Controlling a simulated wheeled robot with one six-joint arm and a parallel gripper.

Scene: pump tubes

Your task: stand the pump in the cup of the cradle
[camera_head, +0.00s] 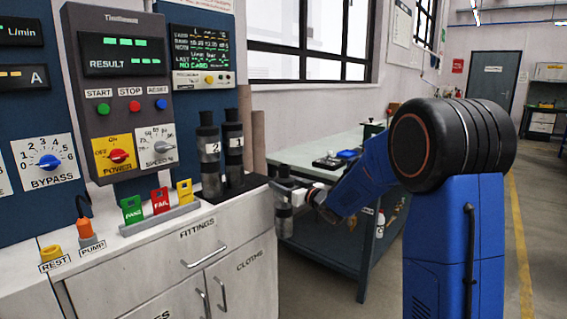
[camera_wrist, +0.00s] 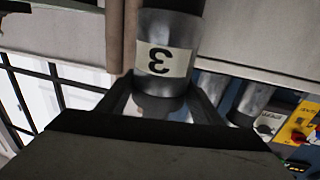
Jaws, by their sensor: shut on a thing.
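My gripper (camera_head: 303,197) is shut on a grey metal pump tube (camera_head: 284,222) with a dark top. The held tube looks upright, just right of the cabinet's end. In the wrist view the fingers (camera_wrist: 160,98) close around the held tube (camera_wrist: 178,22), whose label 3 appears upside down. Two similar tubes, labelled 2 (camera_head: 211,175) and 1 (camera_head: 233,160), stand on a black cradle (camera_head: 240,190) at the counter's right end. The held tube is apart from them, to the right. I cannot make out an empty cup in the cradle.
The test panel (camera_head: 125,80) rises behind the counter. Green, red and yellow tags (camera_head: 160,200) stand in a rack left of the cradle. An orange plug (camera_head: 85,229) sits at the PUMP label. A green-topped bench (camera_head: 320,152) stands behind my arm.

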